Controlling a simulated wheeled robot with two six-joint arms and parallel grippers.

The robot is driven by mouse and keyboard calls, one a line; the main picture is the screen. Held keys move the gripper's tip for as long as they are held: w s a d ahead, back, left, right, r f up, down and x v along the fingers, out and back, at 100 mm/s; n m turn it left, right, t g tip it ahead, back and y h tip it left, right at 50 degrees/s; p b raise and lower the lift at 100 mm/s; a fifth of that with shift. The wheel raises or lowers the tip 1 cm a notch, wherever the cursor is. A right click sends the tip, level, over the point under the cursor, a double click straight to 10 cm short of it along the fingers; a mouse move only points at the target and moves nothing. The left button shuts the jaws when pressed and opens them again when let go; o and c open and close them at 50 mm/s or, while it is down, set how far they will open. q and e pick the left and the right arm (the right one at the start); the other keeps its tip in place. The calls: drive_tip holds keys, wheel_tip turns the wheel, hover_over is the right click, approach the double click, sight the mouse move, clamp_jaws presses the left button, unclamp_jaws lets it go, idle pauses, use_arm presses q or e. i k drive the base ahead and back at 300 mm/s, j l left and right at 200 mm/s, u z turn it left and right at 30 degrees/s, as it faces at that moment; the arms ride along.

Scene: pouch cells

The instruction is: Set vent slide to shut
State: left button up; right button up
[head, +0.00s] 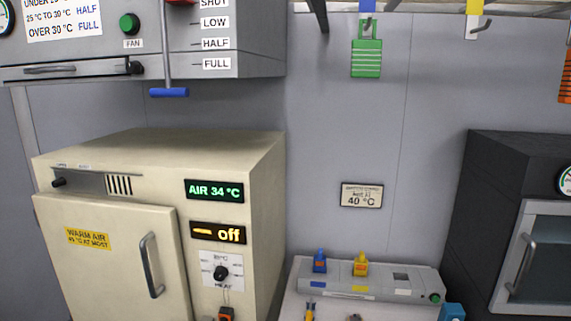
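A cream oven (255,185) stands at the left. A grey slide strip (85,182) runs across its upper front, with a black knob (58,182) at the left end and dark vertical vent slots (120,185) to the right. Two small labels (73,166) above the strip are too small to read. The knob sits under the left label. A grey cabinet (262,60) above has a scale reading SHUT, LOW, HALF and FULL, with a red piece (180,2) cut off beside SHUT. Neither of my grippers is in view.
A rod with a blue handle (169,92) hangs from the upper cabinet. The oven displays (214,190) read AIR 34 °C and off. A door handle (151,265) sticks out. A grey box (375,281) with blue and yellow items stands right; a dark cabinet (500,155) stands beyond.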

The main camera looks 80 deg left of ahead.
sight(94, 183)
drive_tip(key=u, duration=4.15)
